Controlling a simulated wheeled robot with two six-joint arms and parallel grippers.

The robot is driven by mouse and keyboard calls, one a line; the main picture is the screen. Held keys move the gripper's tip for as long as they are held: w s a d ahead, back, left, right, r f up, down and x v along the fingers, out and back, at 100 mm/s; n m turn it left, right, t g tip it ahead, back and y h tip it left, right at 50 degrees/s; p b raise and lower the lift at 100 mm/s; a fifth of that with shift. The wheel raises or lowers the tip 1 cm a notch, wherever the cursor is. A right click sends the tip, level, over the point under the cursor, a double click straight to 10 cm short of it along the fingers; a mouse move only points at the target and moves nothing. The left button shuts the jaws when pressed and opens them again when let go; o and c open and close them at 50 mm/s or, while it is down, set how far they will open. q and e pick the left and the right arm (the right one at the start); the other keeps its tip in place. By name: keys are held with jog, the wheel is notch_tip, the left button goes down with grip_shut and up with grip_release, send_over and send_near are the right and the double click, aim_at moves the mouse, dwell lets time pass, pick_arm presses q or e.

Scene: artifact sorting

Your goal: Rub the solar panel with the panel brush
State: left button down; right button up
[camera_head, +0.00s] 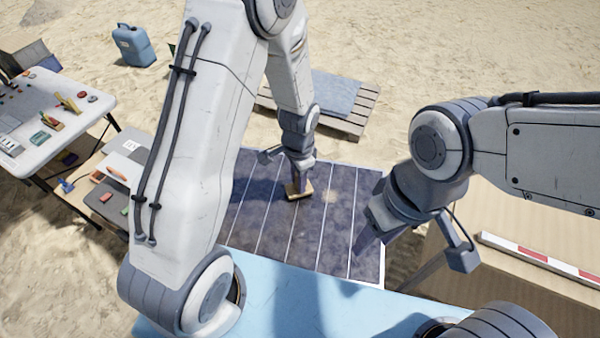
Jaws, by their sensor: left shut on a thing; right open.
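The solar panel (268,223) lies flat in front of me, dark blue with pale lines and a dusty look. A lighter spot shows on it just right of the brush. The panel brush (299,192) has a tan, wooden-looking body and is at the panel's surface near its middle. My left gripper (298,183) reaches down from above and is shut on the brush. Whether the bristles touch the panel is hidden. My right gripper (412,250) is open and empty, above the panel's right edge. My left arm hides the panel's left part.
A blue surface (290,290) lies along the panel's near side. A cardboard-coloured box (500,235) with a red-and-white bar (540,258) is at right. A white table (50,110) with small items stands at left. A pallet (335,118) and blue jerrycan (134,46) are behind on sand.

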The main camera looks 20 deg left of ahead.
pick_arm(q)
jog(key=shift+s, duration=0.4)
jog(key=shift+w+d+f, duration=0.1)
jog(key=shift+d, duration=0.9)
jog(key=shift+w+a, duration=0.2)
jog(key=shift+w, duration=1.75)
jog(key=shift+w+d, duration=0.1)
jog(key=shift+d, duration=0.85)
jog(key=shift+s+d, duration=0.15)
jog(key=shift+s, duration=1.8)
jog(key=shift+d+f, duration=0.15)
jog(key=shift+d, duration=0.8)
jog(key=shift+w+a+p, duration=0.15)
jog(key=shift+w+p, duration=0.25)
jog(key=shift+w, duration=1.6)
jog(key=shift+w+d, duration=0.1)
jog(key=shift+d, duration=0.8)
jog(key=shift+s+d+f, duration=0.1)
jog(key=shift+s+d, duration=0.05)
jog(key=shift+s, duration=2)
notch_tip(320, 180, up, 6)
jog(key=p, duration=0.4)
jog(key=shift+w, duration=0.15)
